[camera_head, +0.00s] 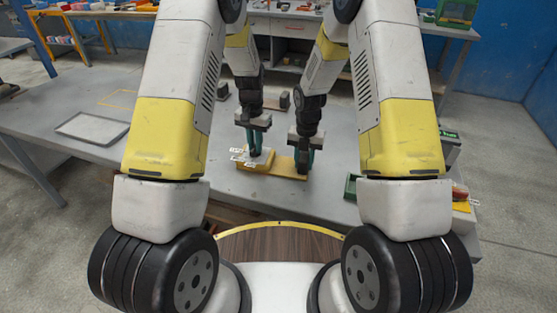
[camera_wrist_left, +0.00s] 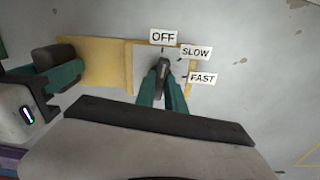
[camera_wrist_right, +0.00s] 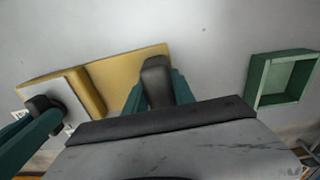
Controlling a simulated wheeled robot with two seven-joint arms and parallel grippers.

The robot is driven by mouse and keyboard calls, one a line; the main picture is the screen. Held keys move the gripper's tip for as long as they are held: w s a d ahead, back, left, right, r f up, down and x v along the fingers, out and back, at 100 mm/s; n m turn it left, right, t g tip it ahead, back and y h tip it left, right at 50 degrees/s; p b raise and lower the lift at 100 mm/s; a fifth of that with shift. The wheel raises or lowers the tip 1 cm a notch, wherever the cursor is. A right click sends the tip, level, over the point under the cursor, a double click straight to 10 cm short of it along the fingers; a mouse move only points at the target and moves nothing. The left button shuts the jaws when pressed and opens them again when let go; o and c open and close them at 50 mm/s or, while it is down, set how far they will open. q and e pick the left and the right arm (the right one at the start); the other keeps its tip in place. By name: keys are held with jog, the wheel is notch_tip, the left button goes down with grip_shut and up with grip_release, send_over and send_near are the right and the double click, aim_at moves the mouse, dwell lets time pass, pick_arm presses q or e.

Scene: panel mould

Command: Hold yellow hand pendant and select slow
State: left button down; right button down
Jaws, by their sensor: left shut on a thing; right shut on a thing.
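The yellow hand pendant (camera_head: 290,171) lies flat on the grey table; its handle part also shows in the right wrist view (camera_wrist_right: 118,72). Its raised end has a grey plate with a black knob (camera_wrist_left: 163,72) and the labels OFF (camera_wrist_left: 163,36), SLOW (camera_wrist_left: 195,51) and FAST (camera_wrist_left: 202,78). The knob points roughly up, closest to OFF, leaning slightly toward SLOW. My left gripper (camera_head: 256,154) is shut on the knob from above. The fingers hide parts of both.
A green open box (camera_wrist_right: 282,80) stands to the right of the pendant. A grey tray (camera_head: 92,129) and a yellow outline (camera_head: 122,98) are on the left of the table. Dark blocks (camera_head: 284,101) stand behind the grippers. The table left of the pendant is mostly clear.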

pick_arm(q)
jog(key=m, duration=0.4)
jog(key=shift+m, duration=1.5)
jog(key=c, duration=1.4)
grip_release()
notch_tip(320, 180, up, 12)
